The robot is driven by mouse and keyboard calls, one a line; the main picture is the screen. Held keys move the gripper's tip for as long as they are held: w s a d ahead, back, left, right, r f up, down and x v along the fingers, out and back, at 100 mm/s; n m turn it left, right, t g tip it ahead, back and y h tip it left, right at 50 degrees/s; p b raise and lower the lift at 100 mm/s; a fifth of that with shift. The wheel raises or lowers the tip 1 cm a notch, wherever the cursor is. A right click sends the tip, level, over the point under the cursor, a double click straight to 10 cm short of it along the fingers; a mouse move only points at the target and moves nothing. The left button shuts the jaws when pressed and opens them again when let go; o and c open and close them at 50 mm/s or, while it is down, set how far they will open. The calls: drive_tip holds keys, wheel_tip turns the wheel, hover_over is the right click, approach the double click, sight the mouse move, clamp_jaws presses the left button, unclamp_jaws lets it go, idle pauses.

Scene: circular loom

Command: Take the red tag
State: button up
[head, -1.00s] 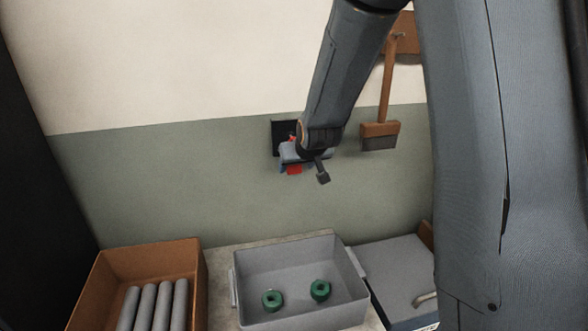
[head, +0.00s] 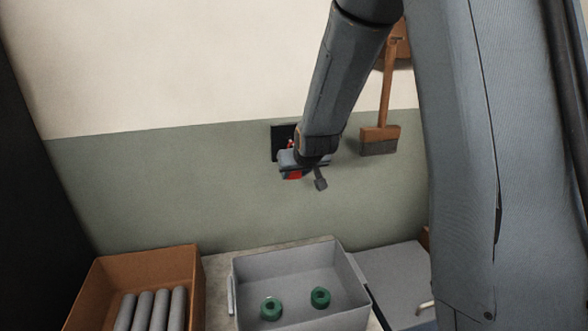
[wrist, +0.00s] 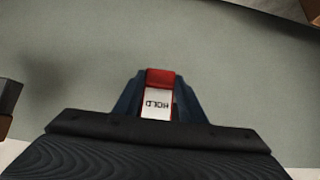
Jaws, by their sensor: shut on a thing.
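The red tag (wrist: 160,78) has a white face with the word HOLD on it, upside down in the wrist view. It sits between the two blue fingers of my gripper (wrist: 157,98), which is shut on it. In the head view, a bit of the red tag (head: 294,175) shows below my gripper (head: 288,169). My gripper is in front of the green wall, by a black plate (head: 281,143) on that wall. The gripper partly hides the plate, and I cannot tell whether the tag still touches it.
A brush (head: 380,140) hangs on the wall to the right. Below stand a grey bin (head: 255,257) with two green rings, a brown box (head: 90,290) with several grey rolls, and a grey lidded box (head: 395,275). The wall left of the gripper is clear.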

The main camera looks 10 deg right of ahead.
drive_tip(key=shift+s+r+p, duration=0.25)
drive_tip(key=shift+s+p, duration=0.15)
drive_tip(key=shift+s, duration=0.3)
drive_tip(key=shift+s+r, duration=0.1)
drive_tip(key=shift+s, duration=0.2)
drive_tip(key=shift+s+r+p, duration=0.2)
drive_tip(key=shift+s+p, duration=0.65)
drive_tip(key=shift+s, duration=1.55)
